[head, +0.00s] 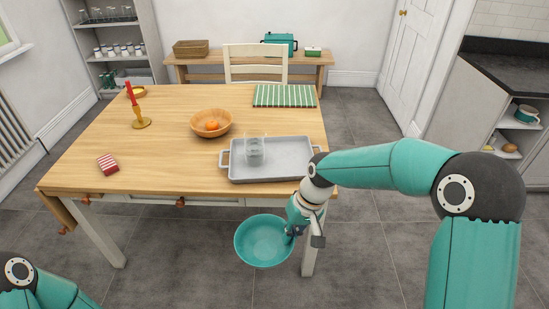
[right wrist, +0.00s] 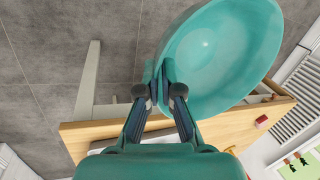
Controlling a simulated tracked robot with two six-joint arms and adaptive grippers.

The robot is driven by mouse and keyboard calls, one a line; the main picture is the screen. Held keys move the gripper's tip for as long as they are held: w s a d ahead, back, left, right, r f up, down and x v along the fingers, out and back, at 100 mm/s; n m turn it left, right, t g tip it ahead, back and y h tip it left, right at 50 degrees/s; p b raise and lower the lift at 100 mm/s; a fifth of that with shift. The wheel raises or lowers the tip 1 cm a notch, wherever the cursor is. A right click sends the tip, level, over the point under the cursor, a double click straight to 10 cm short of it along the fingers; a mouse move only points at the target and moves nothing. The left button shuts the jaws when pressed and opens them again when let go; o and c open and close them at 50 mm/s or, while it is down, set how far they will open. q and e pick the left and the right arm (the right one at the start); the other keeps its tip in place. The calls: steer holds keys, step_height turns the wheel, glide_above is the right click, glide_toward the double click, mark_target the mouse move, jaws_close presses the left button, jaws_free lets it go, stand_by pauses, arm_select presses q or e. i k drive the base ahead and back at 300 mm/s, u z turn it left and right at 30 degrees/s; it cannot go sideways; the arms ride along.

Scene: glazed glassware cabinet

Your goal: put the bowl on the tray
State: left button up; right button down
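The teal bowl (head: 261,242) hangs in the air in front of the table's near edge, above the floor, in the head view. My right gripper (head: 292,230) is shut on the right side of its rim; the right wrist view shows the bowl (right wrist: 220,55) with its rim between the fingertips (right wrist: 165,88). The grey tray (head: 292,157) lies on the table near its front right corner, behind and above the bowl in the picture. A clear glass (head: 255,152) stands on the tray's left part. Only part of my left arm shows at the lower left; its gripper is out of view.
The wooden table (head: 190,168) carries a wooden bowl with an orange fruit (head: 211,125), a candlestick (head: 140,122), a red striped box (head: 107,164) and a green striped mat (head: 284,96). The tray's middle and right part are clear.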

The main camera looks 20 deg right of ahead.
mark_target(293, 159)
steer(key=i, duration=0.85)
steer(key=z, duration=0.2)
steer(key=k, duration=0.9)
steer(key=u, duration=0.2)
steer(key=i, duration=1.4)
steer(key=z, duration=0.05)
